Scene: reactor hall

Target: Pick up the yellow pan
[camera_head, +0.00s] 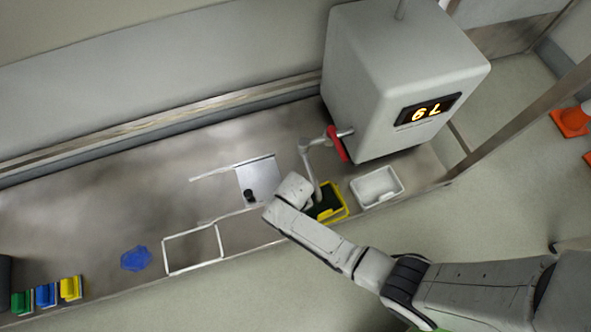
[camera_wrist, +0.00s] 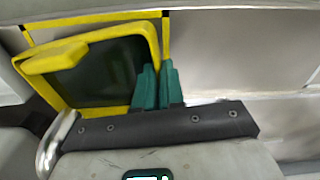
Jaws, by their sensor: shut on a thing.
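The yellow pan (camera_head: 334,213) has a yellow rim and a dark inside. In the head view it lies at the counter's front edge, below the spout, partly hidden by my wrist. In the wrist view the yellow pan (camera_wrist: 100,42) fills the upper left and sits tilted. My gripper (camera_wrist: 158,72) has teal fingers close together at the pan's right edge, shut on it. The fingers are hidden behind my wrist in the head view. I cannot tell whether the pan is clear of the counter.
A white pan (camera_head: 377,187) stands to the right. A grey machine (camera_head: 400,80) with a red-handled tap (camera_head: 337,144) rises behind. A flat plate (camera_head: 259,180) and a white frame outline (camera_head: 193,249) lie left. A blue blob (camera_head: 136,259) and coloured blocks (camera_head: 46,294) are farther left.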

